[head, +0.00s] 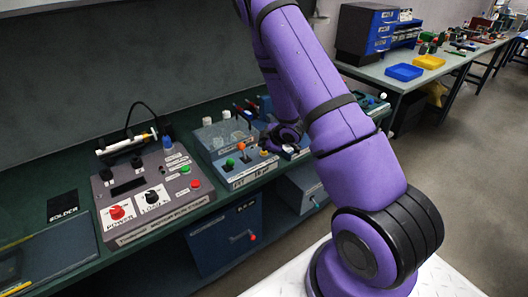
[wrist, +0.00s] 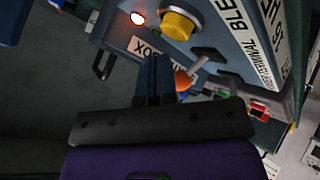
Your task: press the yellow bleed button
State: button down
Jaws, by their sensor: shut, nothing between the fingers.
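In the head view my gripper (head: 288,136) is low over the bench, partly hidden by my purple arm.
A lit lamp (wrist: 138,18) is left of the button. An orange knob (wrist: 182,80) is close beside my fingers. In the head view, a blue-grey lever box (head: 240,178) and a grey control panel (head: 150,205) stand left of my gripper.

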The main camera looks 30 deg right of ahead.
jog(key=shift+f, duration=0.15)
jog(key=shift+f, duration=0.25)
jog(key=shift+f, duration=0.6)
dwell(0.9)
jog(key=shift+r, duration=1.05)
jog(key=shift+r, duration=0.1)
jog(key=shift+r, duration=2.4)
